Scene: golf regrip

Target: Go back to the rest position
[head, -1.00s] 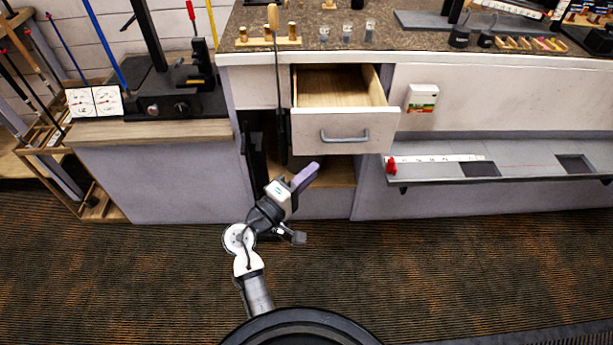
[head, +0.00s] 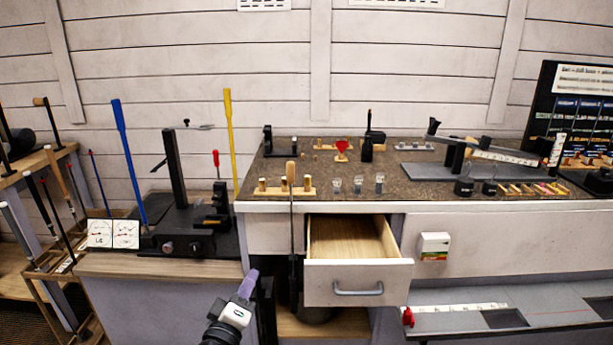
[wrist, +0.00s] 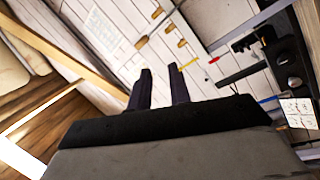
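My gripper (head: 248,283) shows at the bottom of the head view, in front of the workbench and left of the open drawer. Its purple fingers point up, and the rest of the arm is cut off by the lower edge. In the wrist view my gripper (wrist: 160,70) has its two dark fingers apart, with a gap and nothing between them. The wrist view shows the plank wall (wrist: 205,22) and the tools beyond at a tilt.
The wooden drawer (head: 357,282) stands pulled out and looks empty. A club with a wooden-coloured grip (head: 291,178) stands upright left of it. A grey shelf (head: 460,298) juts out at the right. A black clamp device (head: 190,243) stands on the left cabinet.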

